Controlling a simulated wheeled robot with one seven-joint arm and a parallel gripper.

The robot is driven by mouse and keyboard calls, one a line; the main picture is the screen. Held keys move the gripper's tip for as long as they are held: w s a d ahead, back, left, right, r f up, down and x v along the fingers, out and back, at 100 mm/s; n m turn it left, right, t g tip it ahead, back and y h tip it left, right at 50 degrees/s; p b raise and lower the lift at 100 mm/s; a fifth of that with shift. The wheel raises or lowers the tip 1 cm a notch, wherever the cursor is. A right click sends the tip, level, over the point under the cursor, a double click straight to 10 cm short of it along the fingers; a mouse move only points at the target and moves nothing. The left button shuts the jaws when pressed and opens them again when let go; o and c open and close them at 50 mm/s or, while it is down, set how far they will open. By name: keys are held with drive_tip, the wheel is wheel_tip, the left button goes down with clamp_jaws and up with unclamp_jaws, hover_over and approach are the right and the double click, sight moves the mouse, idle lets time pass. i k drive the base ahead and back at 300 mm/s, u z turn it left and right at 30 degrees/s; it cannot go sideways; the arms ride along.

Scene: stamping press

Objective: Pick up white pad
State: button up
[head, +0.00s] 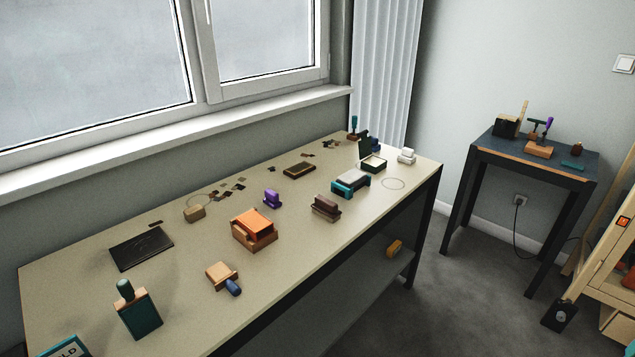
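A small white block-like object (406,156), the only plainly white item on the table, stands near the far right end of the long table (90,285). It looks like a smaller piece on top of a wider base. Just left of it is an open dark case (373,165) with a pale surface inside and its lid raised. I cannot tell for certain which of these is the white pad. My gripper is not in view.
A teal-ended grey block (351,182), a brown block (325,207), an orange-topped wooden block (254,230) and a purple piece (272,198) stand along the table. A dark side table (490,150) stands right, near a wooden frame (610,225). Grey floor (465,290) between is open.

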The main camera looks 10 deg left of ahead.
sight(407, 157)
drive_tip(key=z, duration=0.5)
drive_tip(key=k, duration=1.2)
drive_tip(key=z, duration=0.65)
drive_tip(key=i, duration=1.6)
drive_tip(key=u, duration=0.55)
drive_tip(key=i, duration=1.2)
drive_tip(key=u, duration=1.25)
drive_tip(key=i, duration=1.05)
drive_tip(key=u, duration=0.55)
